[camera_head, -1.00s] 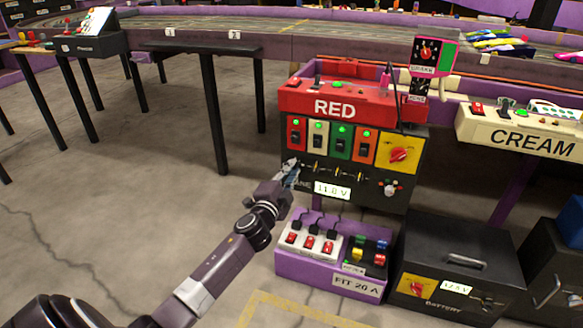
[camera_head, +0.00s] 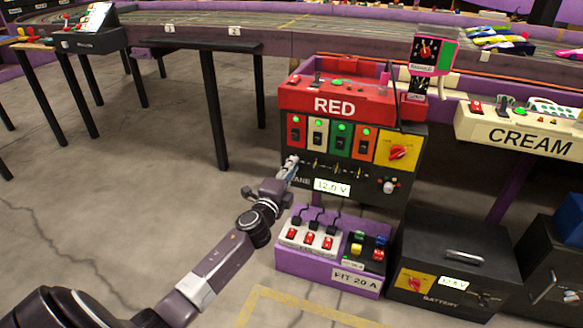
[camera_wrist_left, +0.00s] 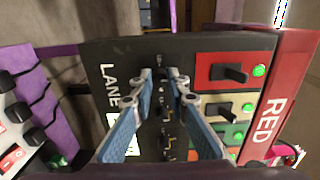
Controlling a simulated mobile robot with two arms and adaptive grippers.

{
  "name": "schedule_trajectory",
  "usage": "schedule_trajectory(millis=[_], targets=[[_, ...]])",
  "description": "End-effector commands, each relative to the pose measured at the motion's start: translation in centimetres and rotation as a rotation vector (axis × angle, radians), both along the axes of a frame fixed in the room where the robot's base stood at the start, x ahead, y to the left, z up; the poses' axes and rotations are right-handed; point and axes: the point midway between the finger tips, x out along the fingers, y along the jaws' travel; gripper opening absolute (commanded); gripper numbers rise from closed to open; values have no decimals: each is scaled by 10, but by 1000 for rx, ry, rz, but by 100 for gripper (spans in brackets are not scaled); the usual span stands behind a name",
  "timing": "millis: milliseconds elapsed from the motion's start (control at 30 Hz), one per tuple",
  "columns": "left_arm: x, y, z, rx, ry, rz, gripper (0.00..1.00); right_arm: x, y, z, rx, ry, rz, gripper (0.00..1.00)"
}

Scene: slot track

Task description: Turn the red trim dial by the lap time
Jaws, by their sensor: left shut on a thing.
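The red-topped control box marked RED (camera_head: 335,107) stands in front of the track. Its lower black panel (camera_head: 350,195) carries a row of small brass-coloured fittings (camera_head: 335,170) and a white display (camera_head: 332,187) that seems to read 12.0 V. My left gripper (camera_head: 291,163) is at the left end of that row. In the left wrist view its blue fingers (camera_wrist_left: 164,84) straddle a small knob in line with the row, shut on it; the knob is mostly hidden. A red rotary dial (camera_head: 398,153) sits on a yellow plate at the right. My right gripper is not in view.
A cream box (camera_head: 520,138) is at the right. The floor at left is clear.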

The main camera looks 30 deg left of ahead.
Motion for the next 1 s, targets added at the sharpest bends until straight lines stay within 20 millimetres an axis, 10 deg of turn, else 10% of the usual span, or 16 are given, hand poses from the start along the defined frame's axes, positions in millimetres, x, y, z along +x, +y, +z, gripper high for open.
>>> schedule_trajectory(millis=[167,200,333,733,1000], targets=[[0,-1,-2,-2,3,-3,0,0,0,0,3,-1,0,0],[0,-1,-2,-2,3,-3,18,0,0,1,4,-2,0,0],[0,-1,-2,-1,2,-2,32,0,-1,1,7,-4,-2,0],[-7,-2,-1,-1,2,-1,32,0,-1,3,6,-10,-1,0],[-51,-13,-2,-2,4,-2,32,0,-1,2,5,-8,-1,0]])
